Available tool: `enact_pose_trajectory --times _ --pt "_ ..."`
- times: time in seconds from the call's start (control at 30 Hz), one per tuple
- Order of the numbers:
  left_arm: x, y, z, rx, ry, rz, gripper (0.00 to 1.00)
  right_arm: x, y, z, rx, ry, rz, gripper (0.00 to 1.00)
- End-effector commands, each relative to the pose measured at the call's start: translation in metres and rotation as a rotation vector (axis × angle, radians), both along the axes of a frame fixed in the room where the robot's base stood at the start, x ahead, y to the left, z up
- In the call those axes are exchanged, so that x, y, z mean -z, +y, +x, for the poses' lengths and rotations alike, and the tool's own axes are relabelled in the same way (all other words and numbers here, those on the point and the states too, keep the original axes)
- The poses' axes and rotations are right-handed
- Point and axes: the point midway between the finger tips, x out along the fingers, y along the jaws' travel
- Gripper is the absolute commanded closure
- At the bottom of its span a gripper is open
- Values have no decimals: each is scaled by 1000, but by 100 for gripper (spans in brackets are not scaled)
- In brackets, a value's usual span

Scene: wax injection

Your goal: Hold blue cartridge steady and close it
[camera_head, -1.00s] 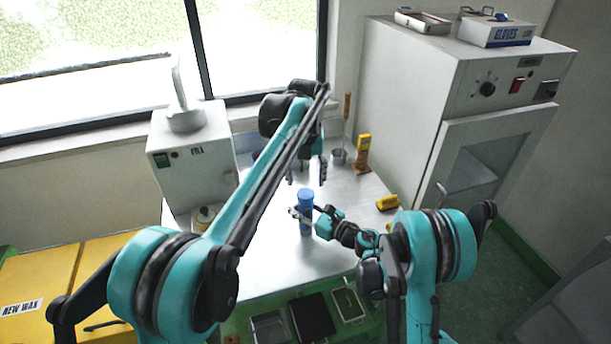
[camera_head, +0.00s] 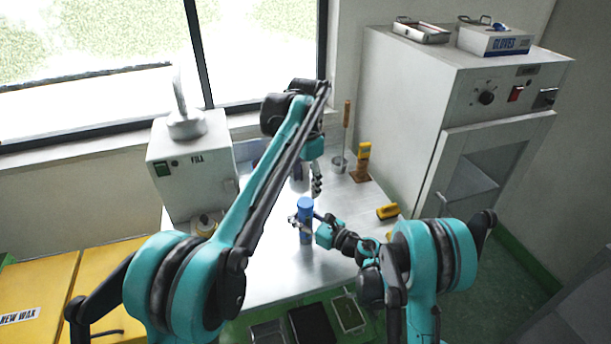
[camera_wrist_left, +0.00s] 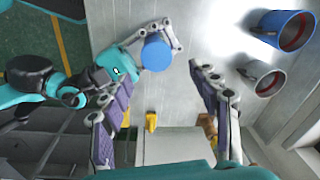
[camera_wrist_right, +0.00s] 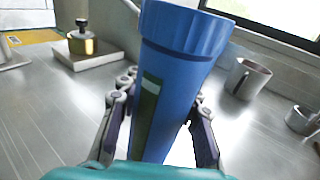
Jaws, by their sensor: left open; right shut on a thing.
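The blue cartridge (camera_head: 305,225) stands upright at the front middle of the metal table. In the right wrist view the cartridge (camera_wrist_right: 165,90) has a ridged blue cap (camera_wrist_right: 185,28) on top and a dark green label strip. My right gripper (camera_head: 303,220) is shut around the cartridge's body from the right. My left gripper (camera_head: 312,188) is open and empty, above and behind the cartridge. In the left wrist view the cap's round blue top (camera_wrist_left: 157,52) lies ahead of my open left fingers (camera_wrist_left: 148,95), apart from them. Whether the cap is fully seated is unclear.
Two open round containers (camera_wrist_left: 285,32) (camera_wrist_left: 262,78) stand beyond my left gripper. A brass pot (camera_wrist_right: 82,40) sits on a white plate at left.

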Motion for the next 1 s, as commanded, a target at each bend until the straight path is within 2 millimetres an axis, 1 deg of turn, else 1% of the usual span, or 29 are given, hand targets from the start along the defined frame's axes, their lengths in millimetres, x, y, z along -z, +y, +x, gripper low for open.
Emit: enact_pose_trajectory --times 0.03,0.1,0.37,0.8,1.0 --pt "-1 0 0 -115 3 -7 39 0 0 0 0 0 0 100" --pt "-2 0 0 -289 8 -19 39 0 0 0 0 0 0 100" --pt "-6 0 0 -937 26 -52 39 0 0 0 0 0 0 100" --pt "-13 0 0 -2035 38 -87 39 0 0 0 0 0 0 100" --pt "-15 1 0 -2479 32 -95 39 0 0 0 0 0 0 100"
